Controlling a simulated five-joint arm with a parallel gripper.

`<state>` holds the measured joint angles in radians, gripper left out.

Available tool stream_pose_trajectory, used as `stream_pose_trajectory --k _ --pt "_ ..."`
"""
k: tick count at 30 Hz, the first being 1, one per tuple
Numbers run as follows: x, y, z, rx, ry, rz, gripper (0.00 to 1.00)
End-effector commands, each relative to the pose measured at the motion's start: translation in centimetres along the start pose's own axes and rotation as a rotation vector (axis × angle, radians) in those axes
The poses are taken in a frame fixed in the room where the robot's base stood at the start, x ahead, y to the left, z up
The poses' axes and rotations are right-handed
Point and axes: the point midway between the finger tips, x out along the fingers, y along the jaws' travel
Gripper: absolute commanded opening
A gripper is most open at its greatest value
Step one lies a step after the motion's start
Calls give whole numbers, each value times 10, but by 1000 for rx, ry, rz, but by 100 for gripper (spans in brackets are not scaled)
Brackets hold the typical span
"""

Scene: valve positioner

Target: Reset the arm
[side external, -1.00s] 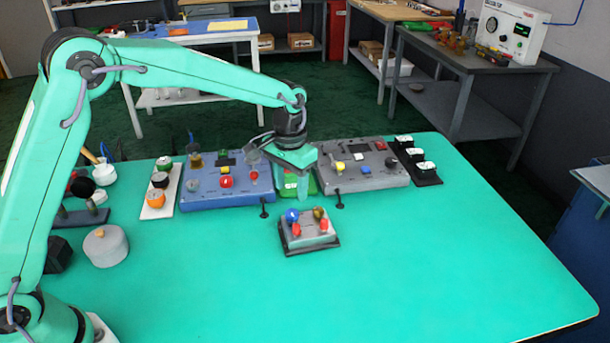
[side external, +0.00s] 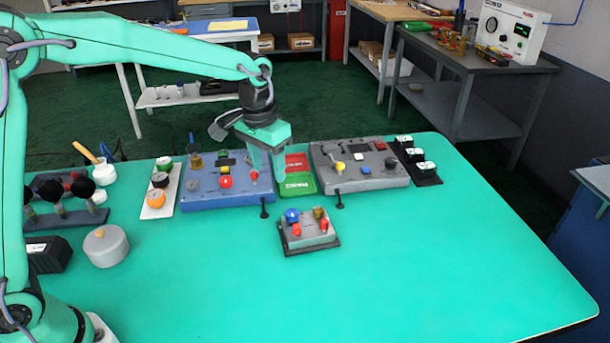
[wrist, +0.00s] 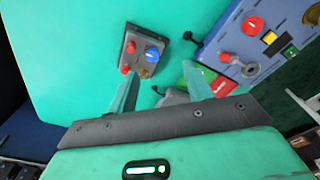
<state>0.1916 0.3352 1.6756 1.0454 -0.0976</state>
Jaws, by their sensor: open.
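My gripper (side external: 268,174) is raised above the back of the green table (side external: 400,270), near the right end of the blue control panel (side external: 205,202). In the wrist view my gripper (wrist: 160,88) has its two fingers apart with nothing between them. A small grey block with blue, red and brown knobs (side external: 309,238) stands on the table in front; it also shows beyond the fingers in the wrist view (wrist: 143,52). A red and green piece (side external: 298,178) lies between the blue panel and the grey panel (side external: 350,180), close to the gripper.
A white strip with round knobs (side external: 157,205) stands left of the blue panel. A lidded grey pot (side external: 105,246) is at left. A black strip with white switches (side external: 420,170) is at back right. The table's front right is clear.

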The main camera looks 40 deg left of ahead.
Motion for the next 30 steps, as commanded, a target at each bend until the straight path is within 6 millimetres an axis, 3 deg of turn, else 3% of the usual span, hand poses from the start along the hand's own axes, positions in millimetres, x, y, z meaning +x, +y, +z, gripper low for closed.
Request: stream_pose_trajectory --k 6,15,30 --pt "-38 -17 33 -15 65 2 50" --pt "-74 -35 83 -34 150 1 50" --pt "-99 -57 173 -64 290 -13 50"
